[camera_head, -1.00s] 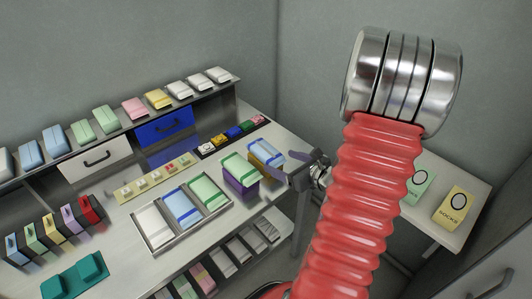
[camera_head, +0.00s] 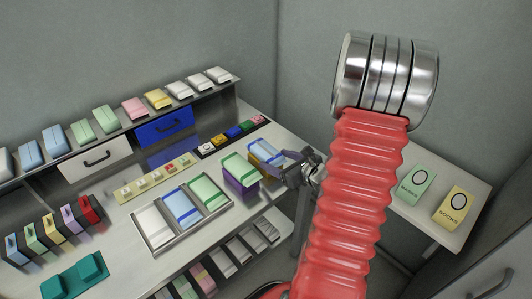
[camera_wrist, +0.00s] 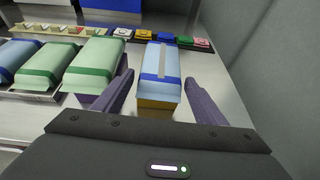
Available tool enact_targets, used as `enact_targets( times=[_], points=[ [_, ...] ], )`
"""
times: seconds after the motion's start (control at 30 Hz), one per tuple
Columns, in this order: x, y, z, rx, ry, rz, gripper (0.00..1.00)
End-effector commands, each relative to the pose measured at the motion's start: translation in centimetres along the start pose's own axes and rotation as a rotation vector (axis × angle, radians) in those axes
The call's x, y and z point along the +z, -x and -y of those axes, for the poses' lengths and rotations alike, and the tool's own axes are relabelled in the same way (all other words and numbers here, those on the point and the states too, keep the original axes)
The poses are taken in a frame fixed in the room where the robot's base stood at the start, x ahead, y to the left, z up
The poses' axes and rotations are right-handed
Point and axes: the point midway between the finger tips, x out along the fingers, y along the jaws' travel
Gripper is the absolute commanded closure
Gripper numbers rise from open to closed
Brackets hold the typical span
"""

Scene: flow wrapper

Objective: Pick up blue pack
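A light blue pack (camera_head: 263,148) with a darker blue band lies on top of a yellow-brown block near the right end of the bench. In the wrist view the blue pack (camera_wrist: 161,68) sits straight ahead, between the lines of my two fingers. My gripper (camera_head: 286,170) is just right of the pack in the head view. In the wrist view my gripper (camera_wrist: 160,98) has its purple fingers spread apart, one on each side of the block, with nothing held. Another blue pack (camera_head: 182,207) lies in the tray's middle compartment.
A green pack (camera_head: 239,167) on a purple block stands close left of the blue pack. The metal tray (camera_head: 172,242) holds white, blue and green packs. Small coloured items (camera_wrist: 197,43) lie behind. A wall rises to the right.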

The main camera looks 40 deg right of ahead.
Motion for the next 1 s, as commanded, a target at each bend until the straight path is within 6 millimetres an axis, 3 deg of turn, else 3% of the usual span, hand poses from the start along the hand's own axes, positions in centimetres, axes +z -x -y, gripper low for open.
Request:
enact_targets(
  times=[0.5,1.0],
  points=[
    [0.0,0.0,0.0,0.0,0.0,0.0,0.72],
    [1.0,0.4,0.1,-0.001,0.001,0.002,0.72]
  ],
)
